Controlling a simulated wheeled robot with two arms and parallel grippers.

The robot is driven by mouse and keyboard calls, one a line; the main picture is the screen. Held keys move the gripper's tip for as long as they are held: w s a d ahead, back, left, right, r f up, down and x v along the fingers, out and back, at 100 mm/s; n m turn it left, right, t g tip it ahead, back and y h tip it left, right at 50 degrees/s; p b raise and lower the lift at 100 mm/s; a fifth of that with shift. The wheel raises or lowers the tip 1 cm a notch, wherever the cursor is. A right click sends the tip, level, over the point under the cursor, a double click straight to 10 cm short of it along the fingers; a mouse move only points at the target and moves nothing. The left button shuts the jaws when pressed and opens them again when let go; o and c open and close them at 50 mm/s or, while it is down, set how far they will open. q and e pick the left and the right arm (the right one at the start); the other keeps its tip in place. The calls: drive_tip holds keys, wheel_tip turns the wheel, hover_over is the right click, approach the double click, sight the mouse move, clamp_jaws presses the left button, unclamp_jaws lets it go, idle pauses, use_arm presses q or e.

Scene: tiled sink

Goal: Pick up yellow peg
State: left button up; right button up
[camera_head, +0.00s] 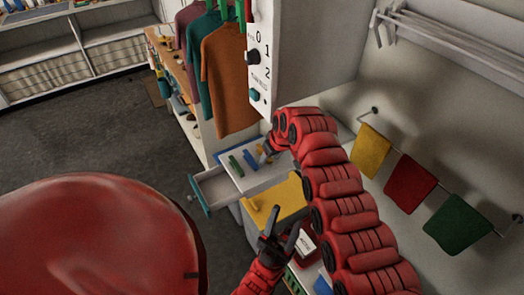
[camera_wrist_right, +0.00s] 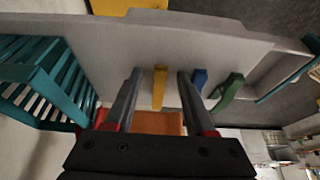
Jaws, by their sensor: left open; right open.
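The yellow peg (camera_wrist_right: 159,90) stands out from a pale surface in the right wrist view, between the two fingers of my right gripper (camera_wrist_right: 160,75). The fingers are apart, with a visible gap on each side of the peg. In the head view the right gripper (camera_head: 267,151) is at the pegs and partly hides the yellow peg (camera_head: 261,157). A blue peg (camera_wrist_right: 200,78) and a green peg (camera_wrist_right: 229,92) stand beside it. My left gripper (camera_head: 279,236) is open and empty, in front of a yellow-topped box.
The yellow-topped box (camera_head: 283,199) stands close in front of the pegs. An open drawer (camera_head: 216,188) juts out left of them. A teal slatted rack (camera_wrist_right: 45,75) is left in the wrist view. Shirts (camera_head: 229,80) hang behind. Open floor lies at left.

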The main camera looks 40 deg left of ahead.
clamp_jaws()
idle(0.4)
